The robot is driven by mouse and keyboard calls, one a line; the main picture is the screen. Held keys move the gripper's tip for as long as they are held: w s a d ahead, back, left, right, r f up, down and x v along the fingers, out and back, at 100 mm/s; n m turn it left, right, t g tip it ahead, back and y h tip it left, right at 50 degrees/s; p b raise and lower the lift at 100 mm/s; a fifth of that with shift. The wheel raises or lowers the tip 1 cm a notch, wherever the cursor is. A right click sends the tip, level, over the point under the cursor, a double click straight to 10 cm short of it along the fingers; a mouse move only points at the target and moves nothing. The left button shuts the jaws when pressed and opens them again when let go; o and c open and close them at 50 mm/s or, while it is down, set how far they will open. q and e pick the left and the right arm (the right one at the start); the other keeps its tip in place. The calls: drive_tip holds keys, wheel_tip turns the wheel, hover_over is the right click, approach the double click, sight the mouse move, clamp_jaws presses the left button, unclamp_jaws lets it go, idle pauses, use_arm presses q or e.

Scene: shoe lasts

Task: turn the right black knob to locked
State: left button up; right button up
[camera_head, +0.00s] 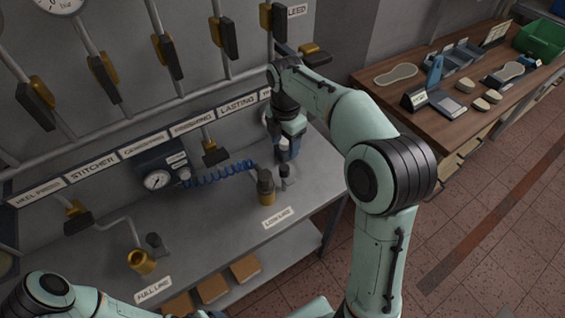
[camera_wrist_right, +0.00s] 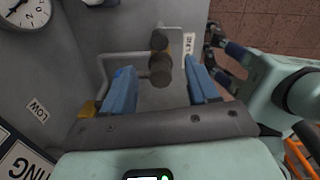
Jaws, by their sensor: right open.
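The right fitting has a brass body (camera_head: 267,197) with a dark top and stands on the grey bench at the LOW LINE label (camera_head: 276,218). My right gripper (camera_head: 287,158) is over this spot, pointing down. In the right wrist view its two blue fingers are apart, and a round black knob (camera_wrist_right: 160,70) shows between them. I cannot tell whether it lies between the fingers in depth. What looks like my left gripper (camera_wrist_right: 226,48) is at the upper right of the wrist view; its jaws are unclear.
A second brass fitting (camera_head: 142,262) stands at the FULL LINE label (camera_head: 153,289). A gauge box (camera_head: 158,172) with a coiled blue hose (camera_head: 220,174) is behind. Yellow-and-black valve handles line the wall pipes. A wooden table (camera_head: 430,125) with tools stands right.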

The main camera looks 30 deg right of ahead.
sight(284, 167)
wheel_tip(284, 167, down, 11)
drive_tip(key=shift+w, duration=0.1)
idle(0.3)
drive_tip(key=c, duration=1)
